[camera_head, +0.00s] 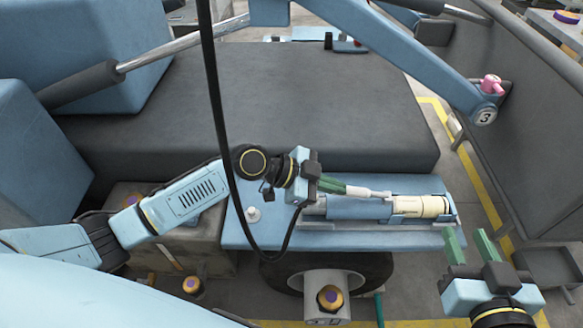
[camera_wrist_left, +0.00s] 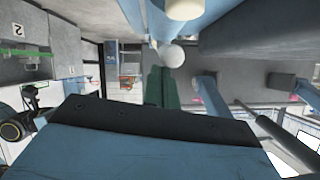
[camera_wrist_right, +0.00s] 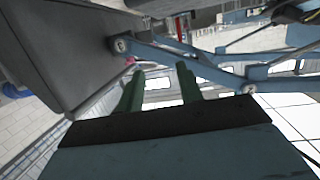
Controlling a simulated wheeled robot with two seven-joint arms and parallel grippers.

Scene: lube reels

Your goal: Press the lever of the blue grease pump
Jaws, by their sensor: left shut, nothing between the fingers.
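The blue grease pump (camera_head: 360,207) lies on a blue shelf (camera_head: 350,235). It has a blue body and a cream cylinder at its right end. A thin white lever (camera_head: 368,192) lies along its upper side. My left gripper (camera_head: 343,187) is shut and empty, its green fingertips at the lever's left end. In the left wrist view, the closed fingers (camera_wrist_left: 167,70) point at a round white lever end (camera_wrist_left: 172,56); I cannot tell whether they touch. My right gripper (camera_head: 470,240) is open and empty, right of and nearer than the shelf; its spread fingers show in the right wrist view (camera_wrist_right: 160,72).
A black hose (camera_head: 222,120) hangs down in front and curves under my left wrist. A large dark block (camera_head: 270,100) stands behind the shelf. A wheel (camera_head: 275,272) is below the shelf.

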